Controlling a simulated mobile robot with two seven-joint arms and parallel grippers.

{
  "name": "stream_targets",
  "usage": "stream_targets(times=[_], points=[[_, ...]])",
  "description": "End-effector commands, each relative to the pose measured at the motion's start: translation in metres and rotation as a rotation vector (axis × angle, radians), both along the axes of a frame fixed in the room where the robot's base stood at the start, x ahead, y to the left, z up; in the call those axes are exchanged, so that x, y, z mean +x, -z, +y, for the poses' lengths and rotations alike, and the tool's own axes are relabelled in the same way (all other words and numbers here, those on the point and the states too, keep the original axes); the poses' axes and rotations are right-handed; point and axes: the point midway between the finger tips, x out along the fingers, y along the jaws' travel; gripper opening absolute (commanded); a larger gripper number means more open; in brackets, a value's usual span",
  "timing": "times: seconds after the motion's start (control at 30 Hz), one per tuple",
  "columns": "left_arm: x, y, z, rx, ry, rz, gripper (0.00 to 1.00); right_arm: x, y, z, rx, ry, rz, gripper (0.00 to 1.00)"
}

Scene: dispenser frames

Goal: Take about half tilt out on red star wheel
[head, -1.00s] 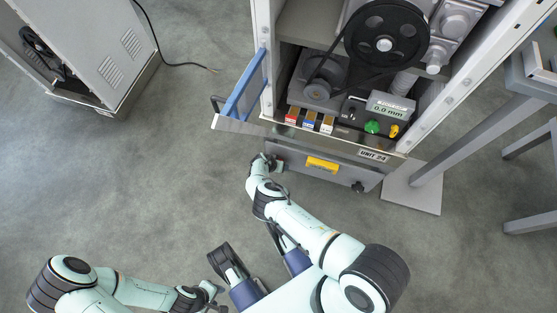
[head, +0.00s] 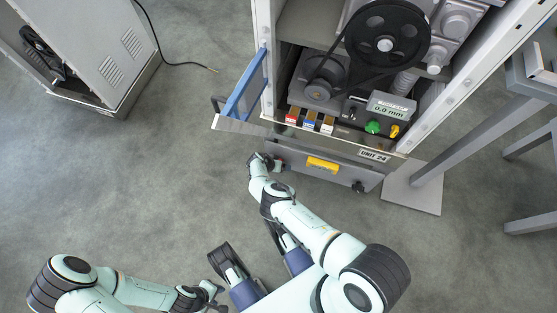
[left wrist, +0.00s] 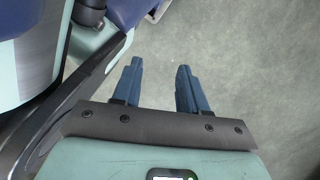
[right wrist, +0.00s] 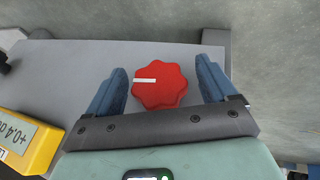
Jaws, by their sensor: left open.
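The red star wheel (right wrist: 160,86) sits on a grey panel in the right wrist view. A white mark on it points left. My right gripper (right wrist: 162,80) is open around the wheel, one finger on each side, with gaps visible. In the head view my right gripper (head: 268,162) is at the left end of the cabinet's lower panel (head: 340,174). A yellow readout (right wrist: 28,138) beside the wheel shows about +0.4, its edge cut off. My left gripper (head: 212,294) is open and empty over the floor, its blue fingers apart in the left wrist view (left wrist: 160,85).
The open cabinet (head: 262,60) holds a black pulley (head: 387,32), green and yellow knobs, and a display (head: 391,106) reading 0.0 mm. A grey stand (head: 440,150) is right.

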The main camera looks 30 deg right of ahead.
Motion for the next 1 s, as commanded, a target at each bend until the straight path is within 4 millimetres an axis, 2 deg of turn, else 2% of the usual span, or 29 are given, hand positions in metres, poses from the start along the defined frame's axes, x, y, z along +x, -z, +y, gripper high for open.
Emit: stream_targets(times=[0.27, 0.37, 0.47, 0.7, 0.9, 1.0], points=[[0.001, -0.001, 0.0, 0.0, 0.0, -0.005, 0.43, 0.0, -0.003, 0.0, -0.004, 0.0, 0.001, 0.85], [0.009, -0.005, -0.001, 0.002, 0.004, -0.031, 0.43, 0.001, -0.01, 0.003, -0.004, 0.0, -0.001, 0.85], [0.024, -0.014, -0.003, 0.006, 0.009, -0.081, 0.43, 0.001, -0.023, 0.01, -0.002, -0.001, -0.002, 0.85], [0.073, -0.047, -0.009, 0.015, 0.024, -0.245, 0.43, 0.0, -0.071, 0.035, -0.002, -0.001, -0.002, 0.85], [0.101, -0.069, -0.013, 0.021, 0.028, -0.336, 0.43, -0.002, -0.103, 0.054, -0.001, -0.001, -0.002, 0.85], [0.108, -0.075, -0.014, 0.023, 0.029, -0.361, 0.43, -0.002, -0.112, 0.06, -0.002, 0.0, -0.001, 0.85]])
